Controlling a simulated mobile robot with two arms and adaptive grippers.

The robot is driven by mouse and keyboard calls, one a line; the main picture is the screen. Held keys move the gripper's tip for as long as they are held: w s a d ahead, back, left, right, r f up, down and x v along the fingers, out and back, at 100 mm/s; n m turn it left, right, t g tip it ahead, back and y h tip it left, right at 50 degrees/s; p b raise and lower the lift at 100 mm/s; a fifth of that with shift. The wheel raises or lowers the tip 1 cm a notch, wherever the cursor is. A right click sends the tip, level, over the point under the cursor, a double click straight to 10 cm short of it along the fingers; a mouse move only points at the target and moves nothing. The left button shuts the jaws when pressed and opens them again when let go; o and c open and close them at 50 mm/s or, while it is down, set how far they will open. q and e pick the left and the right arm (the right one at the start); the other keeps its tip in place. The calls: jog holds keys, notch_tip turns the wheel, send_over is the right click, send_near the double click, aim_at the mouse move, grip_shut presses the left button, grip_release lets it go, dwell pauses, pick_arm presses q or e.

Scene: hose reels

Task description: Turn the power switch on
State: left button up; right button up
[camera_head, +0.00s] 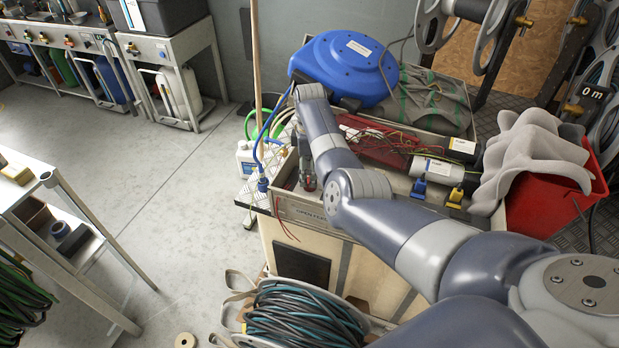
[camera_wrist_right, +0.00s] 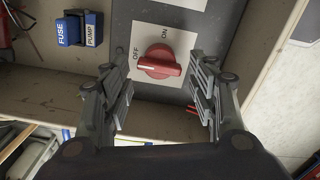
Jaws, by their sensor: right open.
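The power switch is a red rotary knob (camera_wrist_right: 158,62) on a grey plate (camera_wrist_right: 188,14) in the right wrist view. OFF is printed at its left and ON at its upper right. The knob's raised bar lies roughly crosswise, its left end near OFF. My right gripper (camera_wrist_right: 162,76) is open, with one finger on each side of the knob in the picture and visible gaps between. Whether it touches the knob is not clear. My left gripper is out of view.
A blue block labelled FUSE (camera_wrist_right: 68,31) sits beside the PUMP label. On the workbench (camera_head: 300,212) are a blue hose reel (camera_head: 345,67), loose wires and cylinders. A wooden pole (camera_head: 256,60) and hoses stand close left of the gripper. A red bin (camera_head: 550,205) is at the right.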

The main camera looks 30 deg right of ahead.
notch_tip(320, 180, down, 3)
jog(key=shift+f, duration=0.2)
jog(key=c, duration=0.8)
jog(key=shift+c, duration=0.3)
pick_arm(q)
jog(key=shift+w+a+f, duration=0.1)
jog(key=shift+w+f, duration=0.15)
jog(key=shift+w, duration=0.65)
